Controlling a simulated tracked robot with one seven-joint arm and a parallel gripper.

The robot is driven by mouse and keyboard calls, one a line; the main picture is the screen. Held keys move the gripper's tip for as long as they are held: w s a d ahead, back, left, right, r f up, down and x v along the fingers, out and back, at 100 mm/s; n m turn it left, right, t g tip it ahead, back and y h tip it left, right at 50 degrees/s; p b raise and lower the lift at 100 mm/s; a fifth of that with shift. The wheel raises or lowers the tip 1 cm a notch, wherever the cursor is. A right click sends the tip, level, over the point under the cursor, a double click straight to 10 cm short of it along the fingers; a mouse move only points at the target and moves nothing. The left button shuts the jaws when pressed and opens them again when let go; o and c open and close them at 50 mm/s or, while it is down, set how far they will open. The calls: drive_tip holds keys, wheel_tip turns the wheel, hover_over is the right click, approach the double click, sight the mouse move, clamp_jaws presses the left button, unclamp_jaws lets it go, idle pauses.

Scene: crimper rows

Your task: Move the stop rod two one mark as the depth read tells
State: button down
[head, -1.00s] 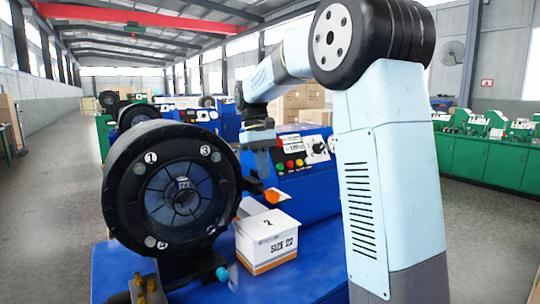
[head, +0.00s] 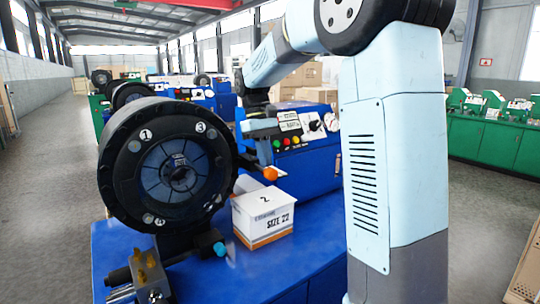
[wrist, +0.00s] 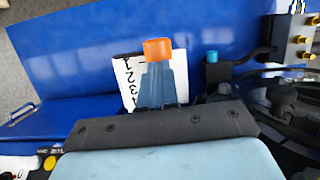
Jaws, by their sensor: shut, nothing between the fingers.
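My gripper (head: 263,142) hangs above the blue bench, right of the black crimper head. It is shut and empty, with its grey-blue fingers (wrist: 160,88) pointing up the wrist view. An orange knob (head: 271,173) shows below it, and also just past the fingertips in the wrist view (wrist: 158,50). I cannot tell whether they touch. A cyan knob (head: 220,249) sits on a dark rod low by the crimper head; it also shows in the wrist view (wrist: 211,57). A panel with a small readout (head: 290,126) stands behind; its text is unreadable.
The black crimper head (head: 118,165) bears numbered marks. A white box (head: 264,216) labelled SIZE 22, with a 2 on its lid, stands on the blue bench (head: 215,284). Brass fittings (head: 152,272) are at the front left. A white surface with dark characters (wrist: 126,75) lies behind the fingers.

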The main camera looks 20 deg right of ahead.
idle(0.3)
drive_tip(key=v, duration=1)
drive_tip(key=x, duration=0.9)
drive_tip(key=shift+w+a+f, duration=0.15)
drive_tip(key=shift+f, duration=0.35)
drive_tip(key=shift+s+d, duration=0.3)
drive_tip(key=shift+s, duration=0.55)
drive_tip(key=shift+f, duration=0.1)
